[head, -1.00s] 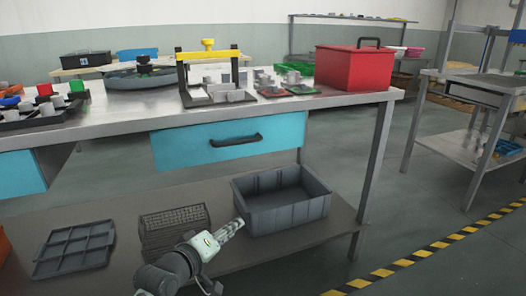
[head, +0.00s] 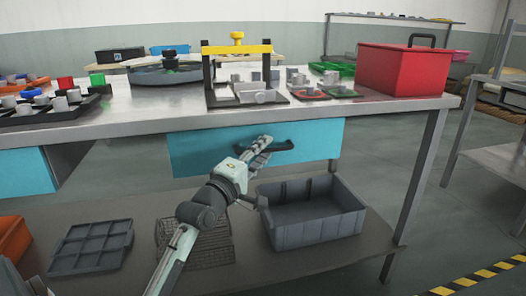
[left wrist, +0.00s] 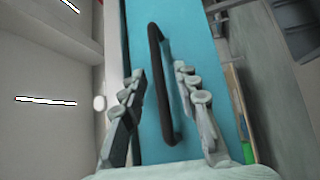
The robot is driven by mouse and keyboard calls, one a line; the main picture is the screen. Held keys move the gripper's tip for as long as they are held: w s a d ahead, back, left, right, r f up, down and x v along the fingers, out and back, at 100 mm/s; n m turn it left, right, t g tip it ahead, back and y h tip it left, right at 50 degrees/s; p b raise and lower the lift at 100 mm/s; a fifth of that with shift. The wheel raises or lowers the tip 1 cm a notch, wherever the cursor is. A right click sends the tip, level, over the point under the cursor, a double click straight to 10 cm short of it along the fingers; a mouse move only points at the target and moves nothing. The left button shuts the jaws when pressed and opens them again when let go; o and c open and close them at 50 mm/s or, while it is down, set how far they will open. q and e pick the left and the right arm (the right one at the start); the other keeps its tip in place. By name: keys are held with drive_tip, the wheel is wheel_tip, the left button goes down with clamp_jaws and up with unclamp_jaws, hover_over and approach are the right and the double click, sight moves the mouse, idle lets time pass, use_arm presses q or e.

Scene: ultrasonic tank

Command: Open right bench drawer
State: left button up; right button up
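The right bench drawer has a turquoise front (head: 205,150) under the steel bench top. It looks shut or nearly so; I cannot tell exactly. Its black bar handle (head: 285,146) is partly hidden behind my left gripper (head: 260,150), whose fingers reach to the handle's left part. In the left wrist view the handle (left wrist: 160,85) runs up the turquoise front (left wrist: 200,45), between the two spread fingers of my left gripper (left wrist: 160,98). The gripper is open, with visible gaps on both sides of the handle. My right gripper is not in view.
A red box (head: 400,72) and a yellow-topped frame (head: 237,50) stand on the bench top (head: 150,112). Another turquoise drawer (head: 25,172) is left.

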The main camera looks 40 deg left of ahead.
use_arm(q)
drive_tip(key=shift+c, duration=0.2)
clamp_jaws()
idle(0.4)
